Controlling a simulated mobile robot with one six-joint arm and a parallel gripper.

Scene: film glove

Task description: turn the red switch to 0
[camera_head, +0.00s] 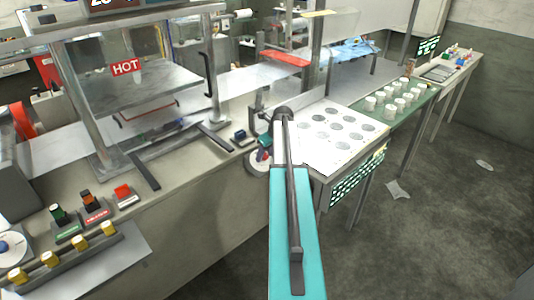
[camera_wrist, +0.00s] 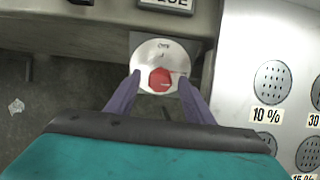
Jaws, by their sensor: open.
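The red switch (camera_wrist: 160,80) is a small faceted knob on a round white dial plate (camera_wrist: 148,56). Dark marks on the plate above the knob are too small to read surely. My gripper (camera_wrist: 159,84) is open, with one purple finger on each side of the knob and a small gap to it. In the head view the white dial (camera_head: 257,167) is on the counter's front face, at the far end of my teal arm. My arm's end partly hides it there, and the knob's pointing direction is unclear.
A white panel with several round perforated discs (camera_wrist: 272,82) stands right of the dial; it also shows in the head view (camera_head: 318,157). Green, orange and red switch blocks (camera_head: 124,194) stand on the counter at left. Open floor (camera_head: 400,240) is at right.

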